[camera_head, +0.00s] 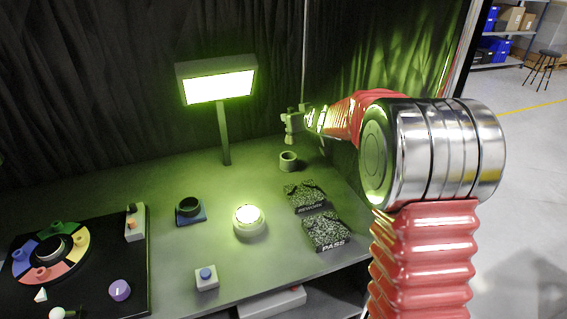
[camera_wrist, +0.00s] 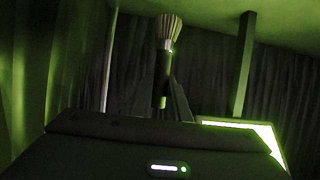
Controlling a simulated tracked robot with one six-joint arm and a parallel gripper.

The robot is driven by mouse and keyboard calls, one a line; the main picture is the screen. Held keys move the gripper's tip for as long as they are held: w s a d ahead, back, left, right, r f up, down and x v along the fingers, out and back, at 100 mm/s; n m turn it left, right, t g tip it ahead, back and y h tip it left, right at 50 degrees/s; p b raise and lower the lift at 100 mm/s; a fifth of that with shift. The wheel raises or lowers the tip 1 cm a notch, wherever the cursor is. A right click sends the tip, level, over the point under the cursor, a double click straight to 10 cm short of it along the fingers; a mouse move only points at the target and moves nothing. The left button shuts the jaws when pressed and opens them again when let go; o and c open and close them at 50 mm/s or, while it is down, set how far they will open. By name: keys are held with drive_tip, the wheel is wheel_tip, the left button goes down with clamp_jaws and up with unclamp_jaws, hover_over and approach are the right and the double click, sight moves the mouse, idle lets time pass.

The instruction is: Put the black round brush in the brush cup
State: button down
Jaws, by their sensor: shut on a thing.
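The round brush shows in the wrist view (camera_wrist: 168,32), with pale bristles, a shiny collar and a black handle. My gripper (camera_head: 293,119) is shut on its handle. In the wrist view the table lies at the top and the lamp at the bottom, so the bristles point down toward the table. In the head view the brush is tiny, a pale bit (camera_head: 290,139) under my gripper. A small round grey-green cup (camera_head: 288,165), which looks like the brush cup, stands on the table below my gripper, apart from the brush. The inside of the cup is hard to see.
A lit lamp (camera_head: 218,85) on a post stands left of my gripper. Two speckled dark pads (camera_head: 326,231), a glowing round puck (camera_head: 249,222), a dark ring on a blue base (camera_head: 189,208) and a colored wheel board (camera_head: 105,238) occupy the table. Dark curtains hang behind.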

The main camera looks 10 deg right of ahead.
sight(290, 135)
drive_tip(key=shift+w+a, duration=0.1)
drive_tip(key=shift+a, duration=0.2)
drive_tip(key=shift+f, duration=3.1)
drive_tip(key=shift+f, duration=0.1)
drive_tip(key=shift+f, duration=1.75)
drive_tip(key=c, duration=1.7)
unclamp_jaws()
drive_tip(key=shift+f, duration=0.1)
